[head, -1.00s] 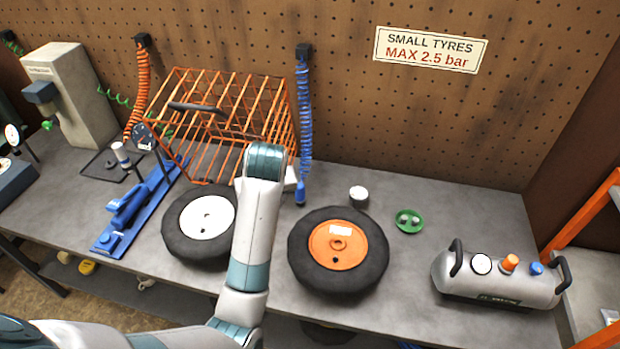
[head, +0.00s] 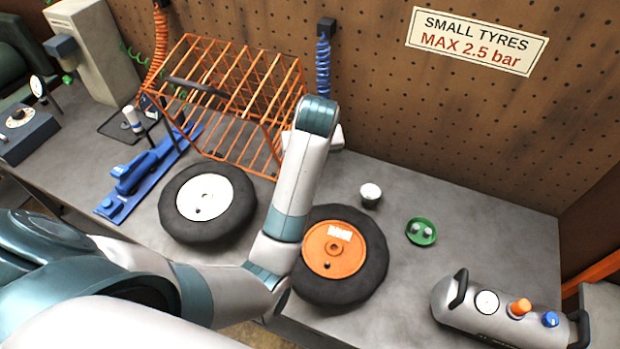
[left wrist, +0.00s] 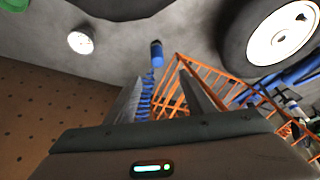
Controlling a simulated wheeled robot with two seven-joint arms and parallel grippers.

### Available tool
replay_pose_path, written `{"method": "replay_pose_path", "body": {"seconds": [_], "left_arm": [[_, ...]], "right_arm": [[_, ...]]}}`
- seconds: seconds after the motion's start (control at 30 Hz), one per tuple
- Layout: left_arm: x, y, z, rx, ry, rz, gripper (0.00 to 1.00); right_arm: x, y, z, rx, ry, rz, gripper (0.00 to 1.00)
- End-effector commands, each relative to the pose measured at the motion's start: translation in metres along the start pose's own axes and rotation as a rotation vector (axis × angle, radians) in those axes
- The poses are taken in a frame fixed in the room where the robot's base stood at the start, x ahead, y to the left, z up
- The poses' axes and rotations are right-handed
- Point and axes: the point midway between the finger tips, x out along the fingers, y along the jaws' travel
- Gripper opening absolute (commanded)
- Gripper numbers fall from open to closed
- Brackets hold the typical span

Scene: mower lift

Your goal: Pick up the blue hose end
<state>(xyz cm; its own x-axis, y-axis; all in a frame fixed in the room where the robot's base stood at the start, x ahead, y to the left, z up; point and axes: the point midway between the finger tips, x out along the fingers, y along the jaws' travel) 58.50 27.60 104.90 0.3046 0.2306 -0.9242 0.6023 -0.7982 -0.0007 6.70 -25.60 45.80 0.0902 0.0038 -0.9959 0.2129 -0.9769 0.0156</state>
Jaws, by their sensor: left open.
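The blue coiled hose (head: 323,68) hangs from a black bracket on the pegboard. In the head view its lower end is hidden behind my left arm. In the left wrist view the blue hose end (left wrist: 157,53) shows just beyond the fingertips, with its coil (left wrist: 146,98) running back between the fingers. My left gripper (left wrist: 160,80) is open and empty, its two fingers on either side of the hose line. I see no contact with the hose. In the head view my left gripper is mostly hidden behind its own arm. My right gripper is not in view.
The orange wire cage (head: 228,95) stands close beside the hose. An orange-rimmed wheel (head: 335,250) and a white-rimmed wheel (head: 205,197) lie on the bench.

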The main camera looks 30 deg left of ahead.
Motion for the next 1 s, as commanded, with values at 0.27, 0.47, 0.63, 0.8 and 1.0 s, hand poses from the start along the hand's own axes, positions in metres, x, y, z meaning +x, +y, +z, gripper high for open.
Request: {"method": "replay_pose_path", "body": {"seconds": [0.27,0.47,0.63,0.8,1.0], "left_arm": [[0.007,0.0,0.0,0.002,0.001,-0.001,0.48],[0.028,-0.001,0.001,0.002,0.002,-0.003,0.48],[0.055,-0.001,0.001,0.002,0.001,-0.004,0.48],[0.075,-0.001,0.0,0.001,-0.004,-0.003,0.48],[0.106,0.0,-0.001,0.001,-0.002,-0.002,0.48]], "right_arm": [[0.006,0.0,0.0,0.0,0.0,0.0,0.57],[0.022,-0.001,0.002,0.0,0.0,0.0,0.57],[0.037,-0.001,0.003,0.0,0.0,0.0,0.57],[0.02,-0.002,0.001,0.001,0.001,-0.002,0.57],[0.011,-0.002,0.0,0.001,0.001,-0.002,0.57]]}}
